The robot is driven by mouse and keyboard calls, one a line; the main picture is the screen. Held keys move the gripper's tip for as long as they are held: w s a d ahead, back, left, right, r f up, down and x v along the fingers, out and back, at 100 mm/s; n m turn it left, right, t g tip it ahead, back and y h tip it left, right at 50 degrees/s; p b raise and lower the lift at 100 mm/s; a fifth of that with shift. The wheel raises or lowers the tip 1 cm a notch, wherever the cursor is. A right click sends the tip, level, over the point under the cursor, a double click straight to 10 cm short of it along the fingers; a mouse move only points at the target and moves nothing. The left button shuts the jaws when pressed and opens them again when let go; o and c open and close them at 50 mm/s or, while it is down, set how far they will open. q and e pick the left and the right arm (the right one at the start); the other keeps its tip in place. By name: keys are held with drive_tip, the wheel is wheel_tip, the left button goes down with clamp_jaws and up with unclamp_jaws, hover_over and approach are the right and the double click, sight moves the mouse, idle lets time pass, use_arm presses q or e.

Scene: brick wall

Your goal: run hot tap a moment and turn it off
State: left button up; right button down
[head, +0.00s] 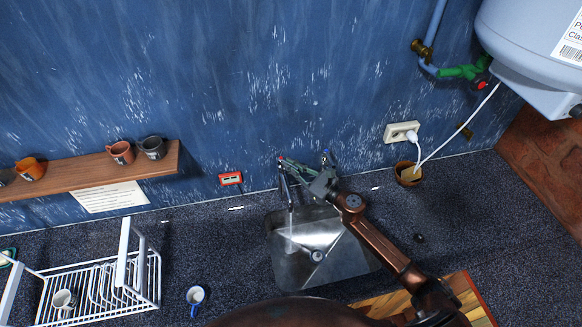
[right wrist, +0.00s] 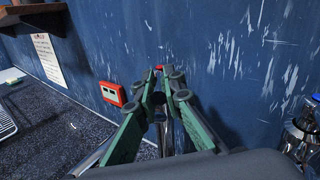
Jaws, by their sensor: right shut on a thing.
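The chrome tap (head: 284,187) stands at the back of the steel sink (head: 300,277). A pale stream of water (head: 290,226) falls from its spout into the basin. The hot tap handle shows a red tip at the left of the tap, also in the right wrist view (right wrist: 158,68). My right gripper (head: 285,163) reaches over from the right, its green fingers shut on the hot handle; the fingers hide most of it. The other handle (head: 326,157), with a blue mark, stands to the right, free of the gripper. My left gripper is not in view.
A red-framed device (head: 231,178) is on the wall left of the tap. A wooden shelf (head: 90,172) with mugs and a white dish rack (head: 100,284) are at left. A white-blue mug (head: 195,296) stands on the counter. A socket and a water heater (head: 535,45) are at right.

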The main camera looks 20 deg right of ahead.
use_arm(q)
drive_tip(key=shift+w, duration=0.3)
use_arm(e)
drive_tip(key=c, duration=2)
unclamp_jaws()
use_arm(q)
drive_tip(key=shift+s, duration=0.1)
use_arm(e)
drive_tip(key=shift+s, duration=0.1)
drive_tip(key=v, duration=1.2)
drive_tip(key=shift+d, duration=0.1)
